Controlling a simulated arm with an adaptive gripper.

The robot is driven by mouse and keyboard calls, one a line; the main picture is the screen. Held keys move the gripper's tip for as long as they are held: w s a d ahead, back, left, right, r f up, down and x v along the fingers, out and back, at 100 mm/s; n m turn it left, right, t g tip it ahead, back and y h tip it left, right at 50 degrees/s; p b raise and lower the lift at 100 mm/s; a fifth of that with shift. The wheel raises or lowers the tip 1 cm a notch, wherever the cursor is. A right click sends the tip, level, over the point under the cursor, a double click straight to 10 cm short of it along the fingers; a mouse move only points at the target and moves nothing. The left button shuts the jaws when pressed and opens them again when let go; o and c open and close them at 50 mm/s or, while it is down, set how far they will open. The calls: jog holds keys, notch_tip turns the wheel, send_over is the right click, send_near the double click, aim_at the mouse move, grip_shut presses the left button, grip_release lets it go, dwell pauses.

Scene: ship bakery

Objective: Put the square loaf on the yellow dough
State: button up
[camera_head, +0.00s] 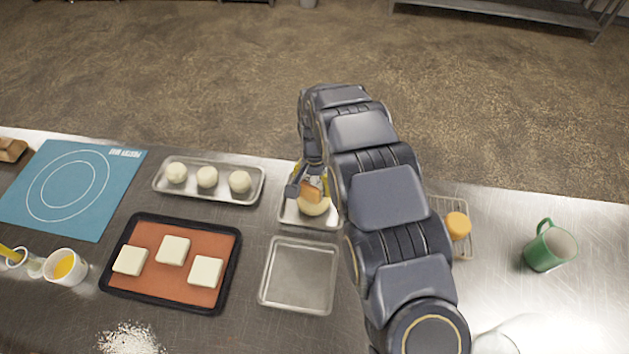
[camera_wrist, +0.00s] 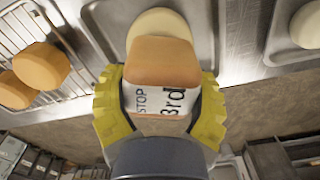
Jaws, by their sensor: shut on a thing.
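My gripper (camera_wrist: 160,108) is shut on the square loaf (camera_wrist: 158,62), a tan-orange block with white faces marked "STOP" and "3rd". In the head view, my gripper (camera_head: 309,181) and the loaf (camera_head: 311,193) are at the small metal tray, partly hidden by my arm. The yellow dough (camera_head: 315,208), a pale round piece, sits on that tray (camera_head: 290,218). In the wrist view the dough (camera_wrist: 158,22) shows just beyond the loaf, which overlaps and partly hides it. I cannot tell whether they touch.
A tray of dough balls (camera_head: 216,194) lies left. An empty metal tray (camera_head: 298,275) is in front. A black tray (camera_head: 230,243) holds white squares. A wire rack (camera_head: 466,243) with round orange-brown buns (camera_wrist: 40,66) and a green mug (camera_head: 550,247) stand right.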

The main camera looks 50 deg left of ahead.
jog(key=o, duration=1.2)
